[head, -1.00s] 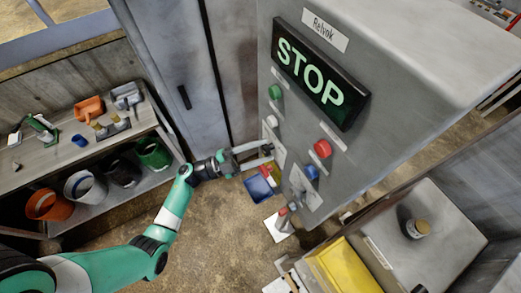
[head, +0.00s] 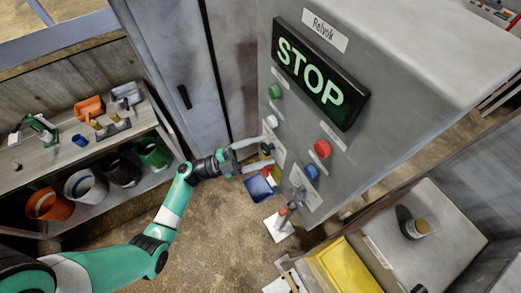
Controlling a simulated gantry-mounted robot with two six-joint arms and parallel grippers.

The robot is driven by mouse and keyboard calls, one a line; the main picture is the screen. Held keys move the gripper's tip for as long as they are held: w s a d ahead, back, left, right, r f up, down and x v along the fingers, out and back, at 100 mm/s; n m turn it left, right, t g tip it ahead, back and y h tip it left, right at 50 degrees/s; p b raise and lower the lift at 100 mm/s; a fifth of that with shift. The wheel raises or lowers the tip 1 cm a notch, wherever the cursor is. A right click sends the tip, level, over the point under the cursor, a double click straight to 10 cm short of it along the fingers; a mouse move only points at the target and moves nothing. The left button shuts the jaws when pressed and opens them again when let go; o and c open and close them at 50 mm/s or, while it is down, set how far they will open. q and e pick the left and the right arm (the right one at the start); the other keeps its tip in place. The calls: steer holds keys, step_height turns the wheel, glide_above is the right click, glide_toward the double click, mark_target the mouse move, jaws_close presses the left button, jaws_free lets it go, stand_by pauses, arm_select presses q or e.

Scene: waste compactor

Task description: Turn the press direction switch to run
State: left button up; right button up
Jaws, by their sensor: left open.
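The grey control cabinet (head: 420,50) carries a lit STOP sign (head: 320,72) and several controls on its slanted face. A pale plate (head: 274,147) is at the lower left of that face, with a white knob (head: 272,121) at its top. My left gripper (head: 267,152) is open with its fingertips in front of this plate. What lies between the fingers is too small to make out. A second plate with a grey handle (head: 299,194) is lower right. The labels are too small to read, so I cannot tell which control is the direction switch. My right gripper is not in view.
A green button (head: 275,91), a red button (head: 322,149) and a blue button (head: 312,172) stick out nearby. A red-topped lever (head: 283,215) stands below. A blue bin (head: 259,188) is under my gripper. A shelf with buckets (head: 87,187) is at left.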

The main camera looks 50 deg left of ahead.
arm_select(q)
steer(key=b+v, duration=0.2)
steer(key=v, duration=0.9)
steer(key=shift+s+a, duration=0.2)
steer(key=shift+s, duration=0.05)
